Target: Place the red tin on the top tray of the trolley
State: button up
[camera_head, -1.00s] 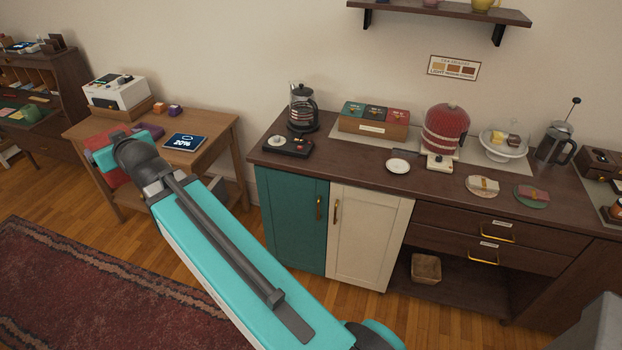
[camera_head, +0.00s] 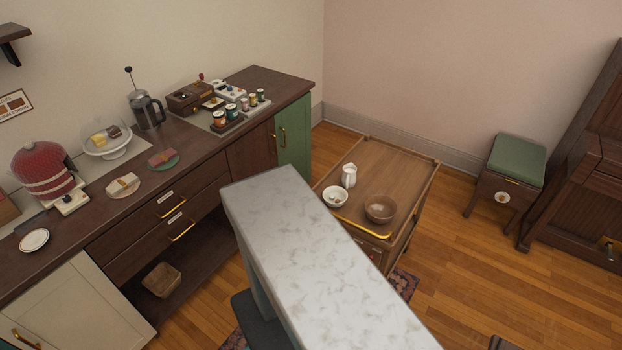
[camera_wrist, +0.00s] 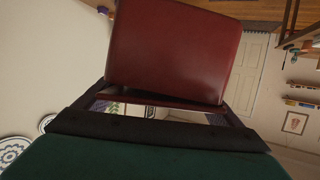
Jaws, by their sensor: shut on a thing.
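My gripper (camera_wrist: 165,112) shows in the wrist view, shut on a dark red tin (camera_wrist: 172,52) that fills the upper middle of that view. The tin and gripper do not show in the head view. The wooden trolley (camera_head: 400,168) stands right of centre in the head view, beyond a marble-topped counter. Its top tray holds a white bowl (camera_head: 335,197), a white jug (camera_head: 349,175) and a brown bowl (camera_head: 380,208) toward the near end. The far part of the tray is bare. The counter hides part of the trolley's near left side.
The marble-topped counter (camera_head: 300,255) stands in front of the trolley.

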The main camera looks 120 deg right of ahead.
aim_at(389, 167)
jog(key=z, duration=1.05)
jog(key=k, duration=0.15)
jog(key=z, duration=2.8)
jog(key=i, duration=0.55)
jog(key=z, duration=0.05)
